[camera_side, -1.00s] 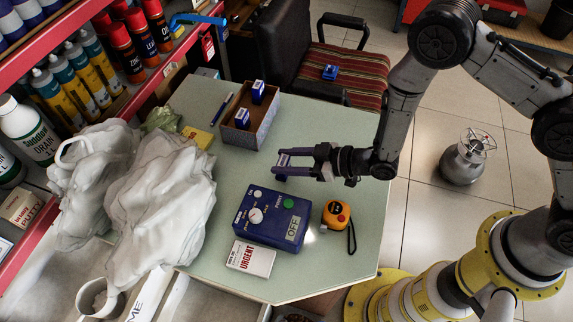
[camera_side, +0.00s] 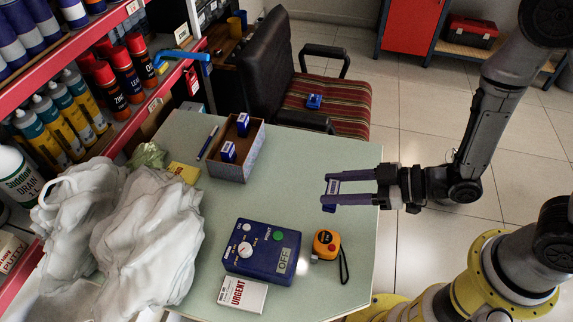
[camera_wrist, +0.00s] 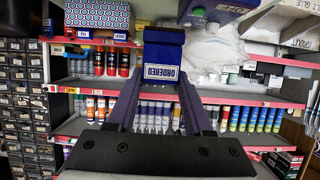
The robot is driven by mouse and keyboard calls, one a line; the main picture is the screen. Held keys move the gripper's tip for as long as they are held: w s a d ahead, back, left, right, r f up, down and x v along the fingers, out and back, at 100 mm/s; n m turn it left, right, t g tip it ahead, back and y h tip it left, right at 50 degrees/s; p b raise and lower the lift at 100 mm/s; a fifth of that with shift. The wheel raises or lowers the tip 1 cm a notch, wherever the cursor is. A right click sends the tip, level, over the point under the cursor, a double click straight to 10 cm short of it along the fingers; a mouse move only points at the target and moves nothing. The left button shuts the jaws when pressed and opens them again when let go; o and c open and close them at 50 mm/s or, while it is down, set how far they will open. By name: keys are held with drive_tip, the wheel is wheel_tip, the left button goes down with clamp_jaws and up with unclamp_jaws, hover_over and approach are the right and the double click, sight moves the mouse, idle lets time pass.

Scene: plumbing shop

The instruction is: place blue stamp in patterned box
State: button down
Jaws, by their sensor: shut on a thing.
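A blue stamp labelled ORDERED (camera_wrist: 163,62) is clamped between the fingertips of my gripper (camera_wrist: 160,80) in the wrist view. In the side view my gripper (camera_side: 330,193) holds this stamp (camera_side: 333,187) above the right part of the table, right of the patterned box and apart from it. The patterned box (camera_side: 252,161) is open at the top and has a brown inside; two blue stamps (camera_side: 228,151) (camera_side: 243,124) stand in it. Another blue stamp (camera_side: 314,101) lies on the chair seat.
A blue device (camera_side: 262,250), an orange tape measure (camera_side: 326,243) and an URGENT card (camera_side: 243,294) are at the table's front. White bags (camera_side: 150,235) cover the left side. A pen (camera_side: 207,143) lies beside the box. Table between box and gripper is clear.

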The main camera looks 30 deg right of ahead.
drive_tip(key=w+d+r+m+t+h, duration=0.2)
drive_tip(key=w+d+r+m+h, duration=0.15)
drive_tip(key=w+m+h, duration=0.45)
drive_tip(key=w+d+r+m+t+h, duration=0.2)
drive_tip(key=w+d+m+h, duration=0.25)
drive_tip(key=w, duration=0.75)
drive_tip(key=a+f+m+g+h, duration=0.1)
drive_tip(key=a+f+h, duration=0.1)
drive_tip(key=a, duration=0.9)
hover_over(237, 149)
wheel_tip(237, 149, down, 9)
drive_tip(key=shift+s+d, duration=0.1)
drive_tip(key=shift+f, duration=1.6)
drive_tip(key=shift+f, duration=0.2)
